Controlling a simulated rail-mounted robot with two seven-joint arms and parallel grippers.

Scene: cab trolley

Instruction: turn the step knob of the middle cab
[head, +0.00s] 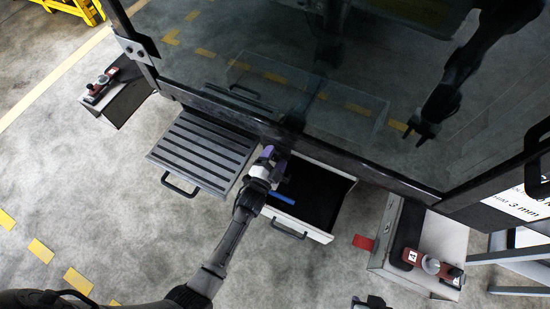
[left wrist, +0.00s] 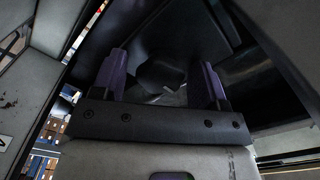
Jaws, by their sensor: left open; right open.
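In the head view my left gripper (head: 272,158) is at the lower edge of the middle cab, above the back of an open drawer (head: 322,233) and right of the slatted step (head: 202,150). In the left wrist view its two purple fingers (left wrist: 163,80) are apart. A dark rounded shape (left wrist: 160,76), perhaps the step knob, shows between and beyond them; I cannot tell whether they touch it. No knob is clear in the head view, where my gripper covers that spot. My right gripper (head: 370,302) is partly in view at the bottom edge, away from the cab.
A blue bar (head: 283,197) lies in the drawer. Grey boxes with red-brown devices stand at the left (head: 118,98) and right (head: 395,255). A large glass pane (head: 300,85) rises above the step, with dark arm-like shapes in it. Bare floor (head: 110,190) lies at the left.

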